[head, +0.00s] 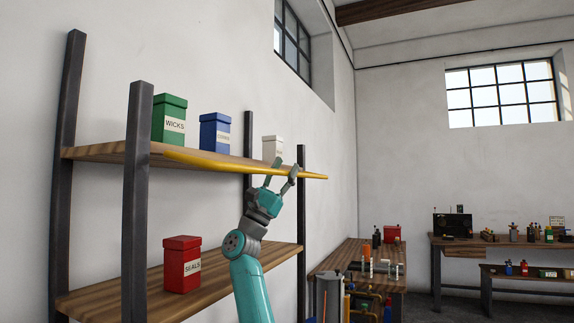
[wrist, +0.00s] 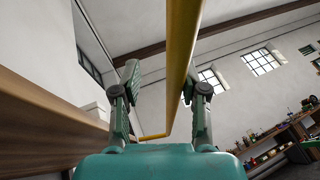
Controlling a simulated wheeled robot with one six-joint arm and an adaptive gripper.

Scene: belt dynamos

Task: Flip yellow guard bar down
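The yellow guard bar (head: 215,161) runs along the front edge of the upper shelf (head: 100,151), at about board height. My gripper (head: 279,168) is at the bar's right part, fingers pointing up. In the wrist view, the bar (wrist: 180,60) passes between the two fingers of my gripper (wrist: 160,82), closer to the right finger. A bent end of the bar turns left low between the fingers. The fingers are apart and not closed on the bar; whether the right one touches it I cannot tell.
Green (head: 169,121), blue (head: 215,132) and white (head: 272,147) canisters stand on the upper shelf. A red canister (head: 182,265) stands on the lower shelf. Dark posts (head: 137,200) frame the rack. Workbenches with tools (head: 375,260) stand to the right. The shelf board is close left in the wrist view.

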